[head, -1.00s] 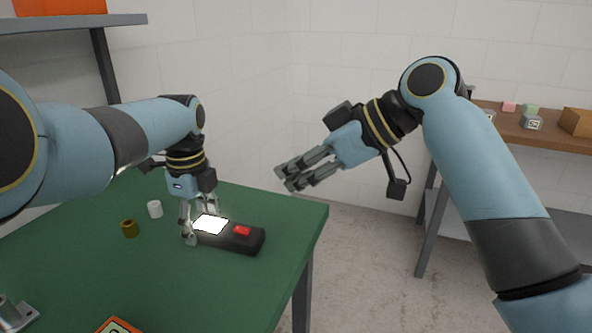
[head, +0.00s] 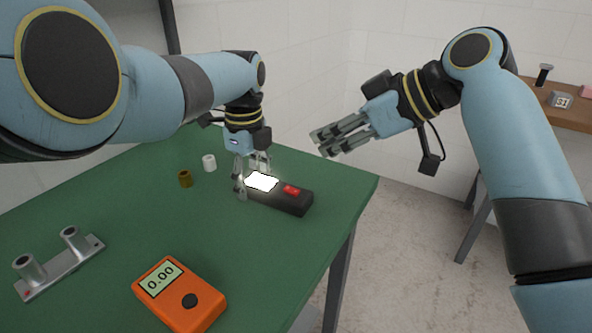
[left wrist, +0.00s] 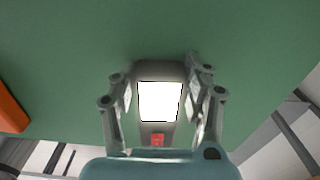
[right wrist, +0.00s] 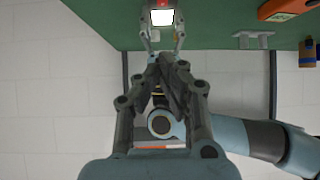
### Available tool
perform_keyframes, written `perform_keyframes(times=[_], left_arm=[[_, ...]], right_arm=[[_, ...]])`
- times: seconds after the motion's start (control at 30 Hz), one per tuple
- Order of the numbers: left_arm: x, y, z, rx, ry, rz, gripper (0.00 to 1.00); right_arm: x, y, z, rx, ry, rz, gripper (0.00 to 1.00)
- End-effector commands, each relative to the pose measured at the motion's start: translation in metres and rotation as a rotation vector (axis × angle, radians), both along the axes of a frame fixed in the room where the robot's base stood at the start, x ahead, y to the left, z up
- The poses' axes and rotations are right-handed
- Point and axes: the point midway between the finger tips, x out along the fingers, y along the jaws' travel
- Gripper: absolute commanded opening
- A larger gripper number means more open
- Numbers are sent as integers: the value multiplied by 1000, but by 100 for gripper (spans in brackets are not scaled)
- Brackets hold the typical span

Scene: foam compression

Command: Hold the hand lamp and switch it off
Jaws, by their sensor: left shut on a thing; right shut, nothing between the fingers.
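The hand lamp (head: 290,203) is a black bar lying on the green table, with a glowing white panel and a red switch (head: 291,190) on top. It also shows in the left wrist view (left wrist: 159,101), its panel lit between the fingers. My left gripper (head: 251,184) points down and is shut on the lamp's body at the lit end. The red switch is free of the fingers. My right gripper (head: 322,145) is shut and empty, in the air above and to the right of the lamp. In the right wrist view its fingers meet below the lit lamp (right wrist: 161,17).
On the green table (head: 130,215) are an orange meter (head: 180,294) reading 0.00, a metal bracket with two posts (head: 60,262), a brass ring (head: 185,179) and a white cylinder (head: 209,163). A brown shelf (head: 560,108) stands at the right.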

Motion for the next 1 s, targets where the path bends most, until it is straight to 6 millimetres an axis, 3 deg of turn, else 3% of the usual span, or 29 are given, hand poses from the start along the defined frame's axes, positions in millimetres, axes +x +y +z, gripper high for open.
perform_keyframes(times=[0.33, 0.6, 1.0], left_arm=[[0, 0, 0, 1, -1, 0, 8], [0, 0, 0, 1, -1, 0, 8], [0, 0, 0, 0, 0, 0, 8]], right_arm=[[31, 51, -45, 2, 1, 1, 0], [33, 52, -80, -1, 0, -1, 0], [33, 53, -85, -1, -1, 0, 0]])
